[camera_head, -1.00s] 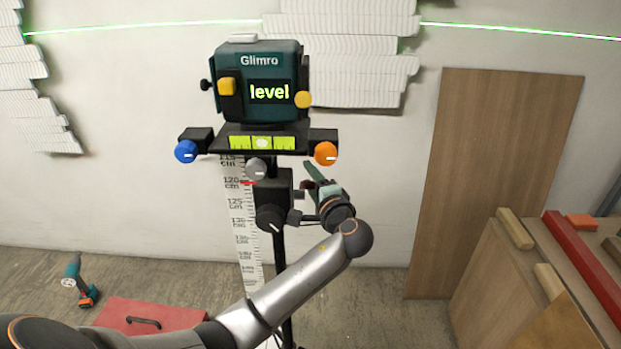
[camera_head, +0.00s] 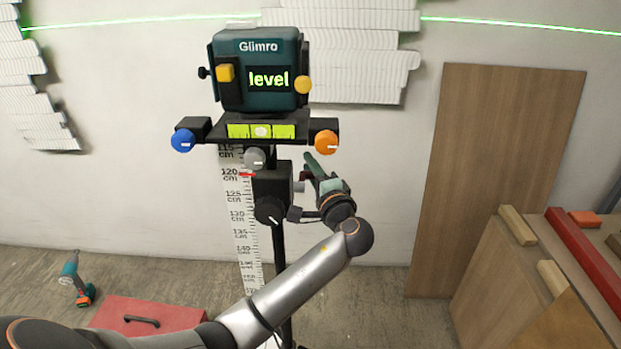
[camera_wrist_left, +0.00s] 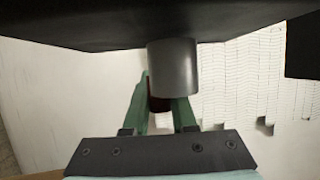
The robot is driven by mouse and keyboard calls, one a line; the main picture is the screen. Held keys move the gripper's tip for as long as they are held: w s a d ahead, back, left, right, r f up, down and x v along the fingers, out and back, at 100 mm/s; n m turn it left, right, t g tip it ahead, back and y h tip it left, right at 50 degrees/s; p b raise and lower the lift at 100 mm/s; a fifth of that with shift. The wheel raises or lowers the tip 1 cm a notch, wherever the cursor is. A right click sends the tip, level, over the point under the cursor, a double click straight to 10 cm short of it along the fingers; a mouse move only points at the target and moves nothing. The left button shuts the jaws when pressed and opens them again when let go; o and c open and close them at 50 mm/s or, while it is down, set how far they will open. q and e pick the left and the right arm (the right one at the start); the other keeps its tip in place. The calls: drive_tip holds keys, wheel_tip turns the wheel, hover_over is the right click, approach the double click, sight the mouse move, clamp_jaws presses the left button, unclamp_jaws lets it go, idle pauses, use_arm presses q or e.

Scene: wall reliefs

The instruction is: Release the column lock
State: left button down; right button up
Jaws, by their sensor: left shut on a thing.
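The column (camera_head: 279,245) is a black post carrying a black block (camera_head: 270,186) with a round black knob (camera_head: 268,210) on its front. My left gripper (camera_head: 312,168) is at the right side of this block, its green fingers pointing up and left. I take the piece to be the column lock's handle. It is hidden in the head view. My right gripper is not in view.
Above stands the Glimro laser (camera_head: 260,70), its screen reading "level", on a black plate with a blue knob (camera_head: 183,141), an orange knob (camera_head: 326,142) and a grey knob (camera_head: 255,159). A scale (camera_head: 235,200) stands behind the post. Boards (camera_head: 490,180) lean at right.

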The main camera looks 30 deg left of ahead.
use_arm(q)
drive_tip(key=shift+r+n+t+y+b, duration=0.4)
drive_tip(key=shift+r+y+b, duration=0.25)
drive_tip(key=shift+b, duration=0.35)
drive_tip(key=c, duration=0.7)
unclamp_jaws()
drive_tip(key=shift+c, duration=0.2)
drive_tip(key=v, duration=1.2)
drive_tip(key=shift+d, duration=0.2)
drive_tip(key=shift+s+f, duration=0.15)
